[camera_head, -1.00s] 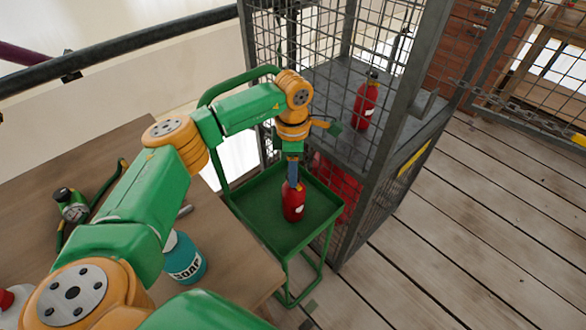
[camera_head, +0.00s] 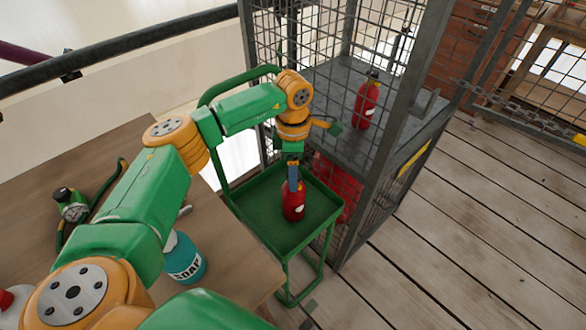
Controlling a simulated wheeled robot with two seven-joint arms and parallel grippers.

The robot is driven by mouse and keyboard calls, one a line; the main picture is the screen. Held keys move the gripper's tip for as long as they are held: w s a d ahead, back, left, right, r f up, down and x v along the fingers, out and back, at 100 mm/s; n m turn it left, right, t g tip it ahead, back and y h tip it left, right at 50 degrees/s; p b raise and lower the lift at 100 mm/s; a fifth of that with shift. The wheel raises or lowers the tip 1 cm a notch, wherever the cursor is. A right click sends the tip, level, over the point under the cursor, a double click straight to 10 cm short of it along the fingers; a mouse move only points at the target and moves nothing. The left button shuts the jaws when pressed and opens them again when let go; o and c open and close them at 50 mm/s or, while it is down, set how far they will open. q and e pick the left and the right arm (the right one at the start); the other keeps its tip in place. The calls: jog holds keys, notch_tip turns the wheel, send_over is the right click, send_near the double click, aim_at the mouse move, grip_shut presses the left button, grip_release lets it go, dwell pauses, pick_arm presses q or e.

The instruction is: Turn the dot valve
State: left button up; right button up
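A red cylinder (camera_head: 293,207) with a white mark stands upright in the green cart (camera_head: 262,231). A second red cylinder (camera_head: 366,103) with a dark top and a white mark stands on the shelf inside the wire cage. My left gripper (camera_head: 293,186) points straight down at the top of the cylinder in the cart. Its blue fingers hide that top, so any valve there is hidden. I cannot tell whether the fingers are closed on it. My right gripper is not in view.
The wire cage (camera_head: 376,175) stands right behind the cart, its post close to the arm. A wooden table (camera_head: 232,262) at left holds a teal soap bottle (camera_head: 185,262) and a gauge with a hose (camera_head: 72,208). The plank floor at right is clear.

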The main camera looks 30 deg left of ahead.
pick_arm(q)
notch_tip(320, 180, up, 7)
jog(key=shift+r+b, duration=0.1)
jog(key=shift+b, duration=0.2)
